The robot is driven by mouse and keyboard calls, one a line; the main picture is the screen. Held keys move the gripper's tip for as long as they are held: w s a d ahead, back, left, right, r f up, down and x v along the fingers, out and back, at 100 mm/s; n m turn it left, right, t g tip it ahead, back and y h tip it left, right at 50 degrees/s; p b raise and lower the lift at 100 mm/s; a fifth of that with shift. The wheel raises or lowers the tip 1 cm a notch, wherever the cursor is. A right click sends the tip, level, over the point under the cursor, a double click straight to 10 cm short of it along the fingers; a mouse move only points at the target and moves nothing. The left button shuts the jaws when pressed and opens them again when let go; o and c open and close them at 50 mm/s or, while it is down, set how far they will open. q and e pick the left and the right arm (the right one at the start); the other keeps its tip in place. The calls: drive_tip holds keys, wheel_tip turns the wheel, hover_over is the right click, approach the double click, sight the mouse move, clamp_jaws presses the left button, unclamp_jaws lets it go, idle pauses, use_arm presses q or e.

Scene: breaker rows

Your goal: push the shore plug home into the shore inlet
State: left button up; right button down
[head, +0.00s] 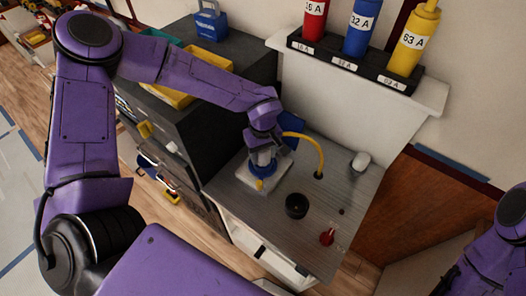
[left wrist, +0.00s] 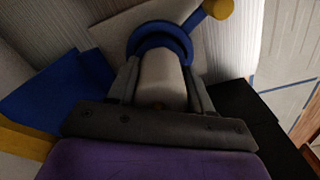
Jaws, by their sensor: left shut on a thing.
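My left gripper (head: 263,157) points down over the bench, its fingers shut on the pale grey body of the shore plug (left wrist: 158,80). The plug's far end meets the blue round collar of the shore inlet (left wrist: 150,36), which sits on a pale plate (head: 274,189). A yellow knob (left wrist: 218,9) sticks out beside the collar and also shows in the head view (head: 259,184). The plug looks roughly in line with the collar; I cannot tell how deep it sits. A yellow cable (head: 311,145) arches from behind the gripper to the bench. My right gripper is out of frame.
The grey bench top (head: 315,205) bears a black round socket (head: 296,205), a red knob (head: 327,237) and a pale rounded piece (head: 361,161). A blue flat piece (head: 289,128) stands behind my gripper. A rack (head: 350,66) of coloured cylinders is at the back, dark drawers to the left.

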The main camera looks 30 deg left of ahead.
use_arm(q)
drive_tip(key=o, duration=1.5)
wheel_tip(320, 180, up, 10)
drive_tip(key=shift+r+b, duration=0.25)
drive_tip(key=shift+b, duration=0.65)
